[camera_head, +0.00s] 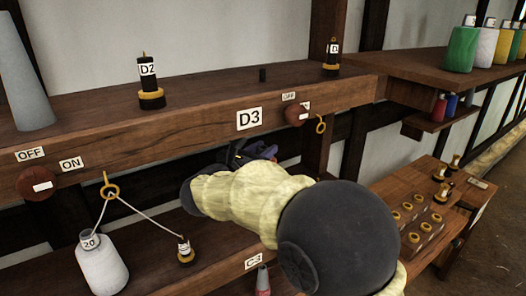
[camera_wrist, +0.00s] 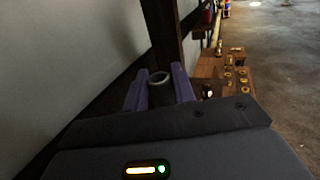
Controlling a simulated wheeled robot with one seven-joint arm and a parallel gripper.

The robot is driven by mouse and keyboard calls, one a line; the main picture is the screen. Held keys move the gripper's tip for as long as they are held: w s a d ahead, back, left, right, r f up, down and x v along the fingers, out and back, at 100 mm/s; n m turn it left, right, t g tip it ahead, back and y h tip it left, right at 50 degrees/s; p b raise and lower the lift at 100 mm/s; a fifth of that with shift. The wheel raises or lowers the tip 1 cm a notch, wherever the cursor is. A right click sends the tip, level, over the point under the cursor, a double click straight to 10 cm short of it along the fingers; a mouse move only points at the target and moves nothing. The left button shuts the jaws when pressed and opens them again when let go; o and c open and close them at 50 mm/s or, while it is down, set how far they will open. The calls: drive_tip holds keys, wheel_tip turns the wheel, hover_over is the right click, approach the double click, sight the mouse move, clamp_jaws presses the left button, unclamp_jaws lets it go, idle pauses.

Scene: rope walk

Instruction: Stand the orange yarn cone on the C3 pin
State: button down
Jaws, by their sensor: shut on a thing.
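In the head view my gripper (camera_head: 245,152) is in front of the shelf below the D3 label, and my arm hides much of what is there. The C3 label (camera_head: 253,261) is on the lower shelf edge. The C3 pin is not visible. No orange cone shows clearly in the head view.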

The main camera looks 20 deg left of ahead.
drive_tip(key=shift+f+b, duration=0.4)
drive_tip(key=shift+f, duration=2.5)
drive_tip(key=shift+s+a+b, duration=0.1)
drive_tip(key=shift+b, duration=1.7)
drive_tip(key=shift+f+b, duration=0.45)
drive_tip(key=shift+b, duration=0.2)
drive_tip(key=c, duration=1.4)
unclamp_jaws()
drive_tip(key=shift+c, duration=0.2)
drive_tip(key=shift+s, duration=0.15)
